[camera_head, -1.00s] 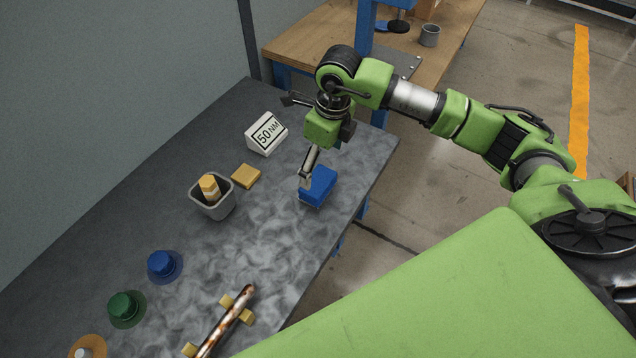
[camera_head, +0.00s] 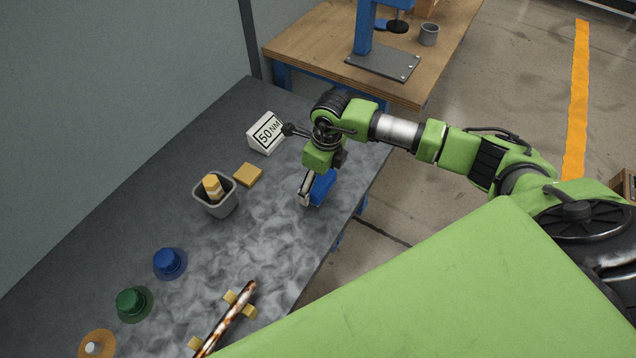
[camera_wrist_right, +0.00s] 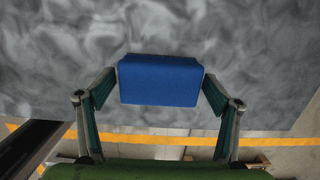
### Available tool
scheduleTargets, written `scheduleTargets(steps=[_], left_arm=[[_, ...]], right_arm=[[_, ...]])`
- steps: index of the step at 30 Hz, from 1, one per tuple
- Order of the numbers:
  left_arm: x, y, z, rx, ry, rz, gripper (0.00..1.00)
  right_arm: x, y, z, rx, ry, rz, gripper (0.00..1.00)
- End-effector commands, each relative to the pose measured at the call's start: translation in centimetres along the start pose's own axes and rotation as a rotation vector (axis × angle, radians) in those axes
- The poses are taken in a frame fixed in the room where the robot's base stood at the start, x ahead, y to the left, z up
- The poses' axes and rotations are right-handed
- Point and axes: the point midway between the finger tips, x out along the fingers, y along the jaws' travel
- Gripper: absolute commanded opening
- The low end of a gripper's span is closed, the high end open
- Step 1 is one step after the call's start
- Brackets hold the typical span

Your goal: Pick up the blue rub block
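The blue rub block (camera_head: 321,188) rests on the grey mottled table near its right edge, partly hidden by my right gripper (camera_head: 306,190). In the right wrist view the blue block (camera_wrist_right: 160,80) lies between the two fingers of my right gripper (camera_wrist_right: 160,90). The fingers are spread, one at each end of the block, with the fingertips close to its ends. I cannot tell whether they touch it. My left gripper is not in view.
A grey bin (camera_head: 216,197) with a yellow-and-white item, a yellow block (camera_head: 248,175) and a "50 NM" sign (camera_head: 266,133) stand left of the gripper. A wooden bench (camera_head: 330,67) stands behind.

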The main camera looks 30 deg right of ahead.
Motion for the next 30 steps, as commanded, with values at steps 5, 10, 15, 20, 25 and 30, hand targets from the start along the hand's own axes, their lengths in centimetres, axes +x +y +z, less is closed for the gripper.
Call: scheduleTargets(steps=[5, 10, 15, 20, 25, 30], left_arm=[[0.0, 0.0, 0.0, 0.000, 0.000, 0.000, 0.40], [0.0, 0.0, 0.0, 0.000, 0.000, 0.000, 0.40], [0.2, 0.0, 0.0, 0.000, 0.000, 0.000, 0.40], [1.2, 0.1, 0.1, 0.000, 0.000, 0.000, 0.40], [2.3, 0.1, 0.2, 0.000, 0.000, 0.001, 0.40], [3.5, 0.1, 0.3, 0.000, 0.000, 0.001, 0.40]], right_arm=[[0.0, 0.0, 0.0, 0.000, 0.000, 0.000, 0.43], [-0.1, 0.0, 0.0, 0.001, -0.001, -0.001, 0.43], [-0.3, -0.1, 0.1, 0.001, -0.002, -0.001, 0.43], [-1.5, -0.1, 0.3, 0.000, -0.004, -0.003, 0.43], [-4.6, 1.1, 0.1, -0.004, -0.006, -0.002, 0.43], [-8.6, 4.2, -0.8, -0.007, -0.008, -0.002, 0.43]])
